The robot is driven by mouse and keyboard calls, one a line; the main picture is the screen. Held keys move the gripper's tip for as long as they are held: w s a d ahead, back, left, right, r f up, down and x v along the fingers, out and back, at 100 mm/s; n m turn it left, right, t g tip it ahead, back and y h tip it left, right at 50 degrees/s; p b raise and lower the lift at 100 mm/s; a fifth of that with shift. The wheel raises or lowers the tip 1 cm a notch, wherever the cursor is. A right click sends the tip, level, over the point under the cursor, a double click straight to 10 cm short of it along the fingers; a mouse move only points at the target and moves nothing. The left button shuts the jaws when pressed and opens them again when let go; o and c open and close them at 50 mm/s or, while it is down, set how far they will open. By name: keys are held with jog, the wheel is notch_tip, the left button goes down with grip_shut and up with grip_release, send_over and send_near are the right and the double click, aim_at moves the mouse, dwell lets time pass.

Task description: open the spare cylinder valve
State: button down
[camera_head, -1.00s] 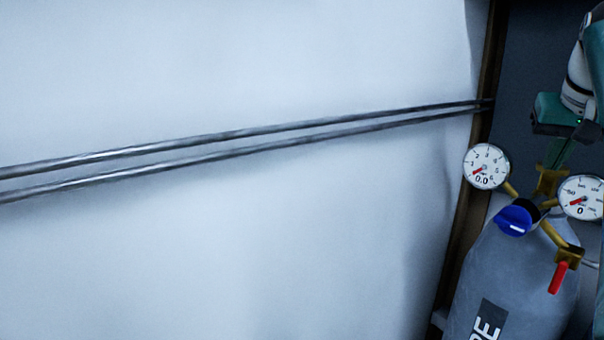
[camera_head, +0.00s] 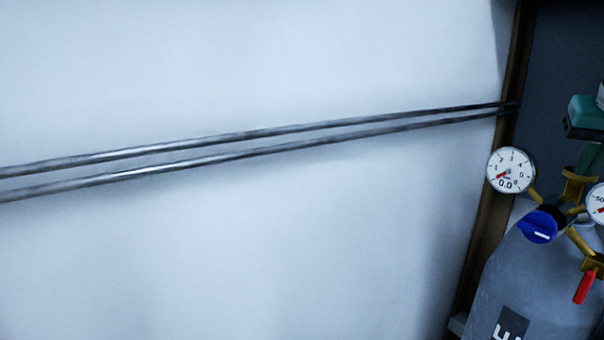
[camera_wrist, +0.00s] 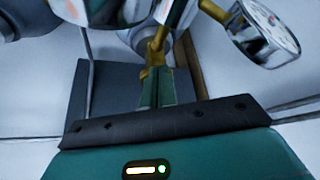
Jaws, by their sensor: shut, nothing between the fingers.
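The grey cylinder (camera_head: 545,290) stands at the lower right of the head view, cut off by the frame. A brass valve fitting (camera_head: 578,187) sits on top, with a blue knob (camera_head: 538,227) on its front and a red lever (camera_head: 584,288) hanging down at the right. My gripper (camera_head: 588,160) has its green fingers pointing down just above the brass fitting. In the wrist view my gripper (camera_wrist: 157,88) is shut and empty, its tips close to the brass fitting (camera_wrist: 155,58). I cannot tell whether they touch.
A round gauge (camera_head: 510,170) with its red needle at 0.0 sticks out left of the valve. A second gauge (camera_head: 597,203) is cut off at the right edge. Two metal rails (camera_head: 250,140) cross the pale wall. A brown post (camera_head: 492,210) stands left of the cylinder.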

jog(key=shift+s+d, duration=0.45)
jog(key=shift+d, duration=0.05)
jog(key=shift+s+d, duration=0.15)
jog(key=shift+d, duration=0.15)
jog(key=shift+s+d, duration=0.1)
jog(key=shift+d, duration=0.3)
jog(key=shift+s, duration=0.15)
dwell(0.3)
notch_tip(320, 180, up, 6)
jog(key=shift+s, duration=0.25)
dwell(0.5)
jog(key=shift+w+a, duration=0.1)
jog(key=shift+a, duration=0.1)
